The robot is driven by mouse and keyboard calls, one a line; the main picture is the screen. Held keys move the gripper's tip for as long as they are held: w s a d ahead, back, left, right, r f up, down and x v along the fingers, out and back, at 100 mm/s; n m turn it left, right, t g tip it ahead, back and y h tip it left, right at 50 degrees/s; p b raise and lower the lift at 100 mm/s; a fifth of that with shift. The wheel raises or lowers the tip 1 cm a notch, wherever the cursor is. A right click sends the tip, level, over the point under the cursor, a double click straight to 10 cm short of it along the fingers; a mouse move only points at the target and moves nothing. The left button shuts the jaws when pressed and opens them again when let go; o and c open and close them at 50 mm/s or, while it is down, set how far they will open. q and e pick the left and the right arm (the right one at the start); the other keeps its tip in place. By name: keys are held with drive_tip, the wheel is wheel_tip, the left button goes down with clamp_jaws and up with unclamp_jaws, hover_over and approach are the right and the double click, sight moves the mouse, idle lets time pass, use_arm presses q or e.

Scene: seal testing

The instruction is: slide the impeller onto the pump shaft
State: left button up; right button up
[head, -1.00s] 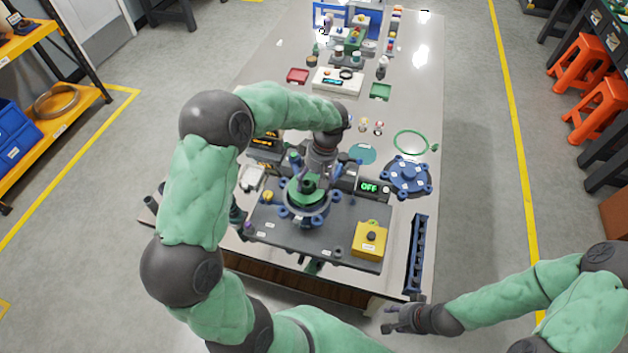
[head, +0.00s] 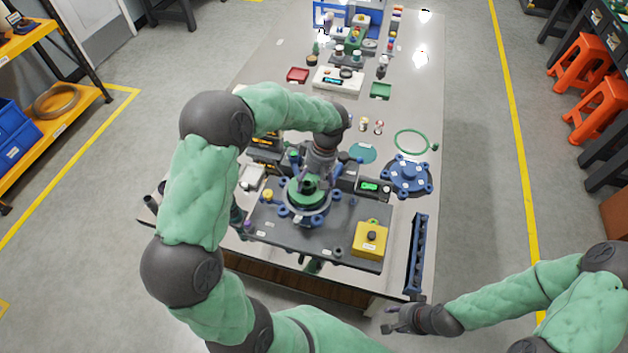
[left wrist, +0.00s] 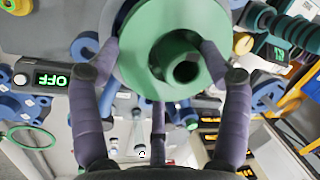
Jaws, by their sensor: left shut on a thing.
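The green impeller (head: 297,201), a disc with a raised hub, sits over the blue pump housing (head: 309,219) on the dark base plate. My left gripper (head: 308,183) reaches down from above, shut on the impeller. In the left wrist view the impeller (left wrist: 150,50) lies between the fingers of my left gripper (left wrist: 160,62), and its hub shows a dark bore. The pump shaft is not clearly visible, so I cannot tell how far the impeller is over it. My right gripper (head: 393,320) is empty and open beyond the table's front right corner.
A yellow box with a black button (head: 371,240) stands on the plate's right. A blue flanged cover (head: 408,176), a green ring (head: 411,142) and a dark blue rack (head: 418,255) lie to the right. A small display (head: 372,187) stands behind the plate.

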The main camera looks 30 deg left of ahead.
use_arm(q)
drive_tip(key=shift+f, duration=0.3)
drive_tip(key=o, duration=1.5)
drive_tip(key=shift+r, duration=0.1)
drive_tip(key=shift+s+a+p+v, duration=0.15)
drive_tip(key=shift+p+v, duration=0.35)
drive_tip(key=shift+v, duration=0.3)
drive_tip(key=shift+s+p+v, duration=0.15)
drive_tip(key=shift+p+v, duration=0.4)
drive_tip(key=shift+v, duration=0.3)
drive_tip(key=shift+s+a+p+v, duration=0.15)
drive_tip(key=shift+p+v, duration=0.35)
drive_tip(key=shift+v, duration=0.3)
drive_tip(key=shift+r, duration=0.1)
drive_tip(key=shift+d, duration=0.1)
